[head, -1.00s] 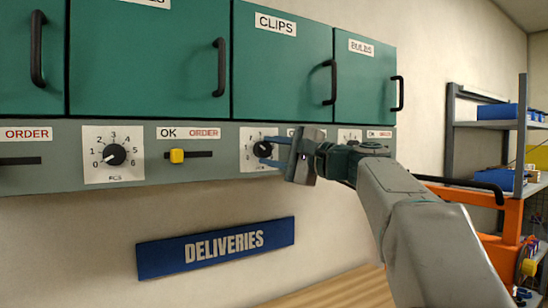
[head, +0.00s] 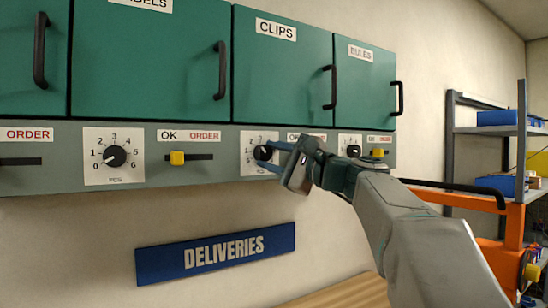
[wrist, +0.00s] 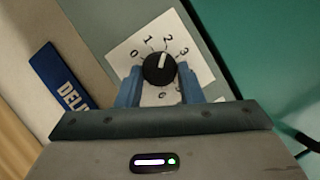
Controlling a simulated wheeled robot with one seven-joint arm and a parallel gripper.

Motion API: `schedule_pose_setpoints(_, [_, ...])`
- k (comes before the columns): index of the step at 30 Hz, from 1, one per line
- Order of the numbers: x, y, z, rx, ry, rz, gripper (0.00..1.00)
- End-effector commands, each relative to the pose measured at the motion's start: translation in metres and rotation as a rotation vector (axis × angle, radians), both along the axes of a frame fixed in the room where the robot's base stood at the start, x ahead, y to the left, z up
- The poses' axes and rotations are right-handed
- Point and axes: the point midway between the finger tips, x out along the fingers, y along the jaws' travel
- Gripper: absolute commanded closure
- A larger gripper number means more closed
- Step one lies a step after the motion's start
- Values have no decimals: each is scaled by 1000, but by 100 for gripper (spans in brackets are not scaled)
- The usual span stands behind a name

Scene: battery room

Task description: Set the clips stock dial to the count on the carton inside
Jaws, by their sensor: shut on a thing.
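The clips stock dial (head: 265,153) is a black knob on a white numbered plate, on the grey strip under the CLIPS cabinet. It also shows in the wrist view (wrist: 158,68), where its white pointer line points up toward the 2. My gripper (wrist: 160,75) has its two blue fingers on either side of the knob, shut on it; in the head view the gripper (head: 268,157) partly covers the dial plate. The CLIPS cabinet door (head: 282,70) is closed, with a black handle at its right edge. The carton inside is hidden.
Other closed green cabinets stand to both sides, including BULBS (head: 365,80). Another dial (head: 115,156) and a yellow OK/ORDER slider (head: 177,158) are to the left. A blue DELIVERIES sign (head: 216,251) is below. Shelving (head: 490,130) stands at the right.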

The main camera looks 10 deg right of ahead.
Motion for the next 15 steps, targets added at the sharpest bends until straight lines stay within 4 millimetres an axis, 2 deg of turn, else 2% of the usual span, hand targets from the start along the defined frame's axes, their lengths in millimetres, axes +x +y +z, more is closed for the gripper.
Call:
schedule_pose_setpoints(1, [0,-1,-1,-2,2,-1,64])
schedule_pose_setpoints(3, [0,-1,-1,-2,2,-1,45])
schedule_pose_setpoints(15, [-6,-5,-2,-1,0,-1,45])
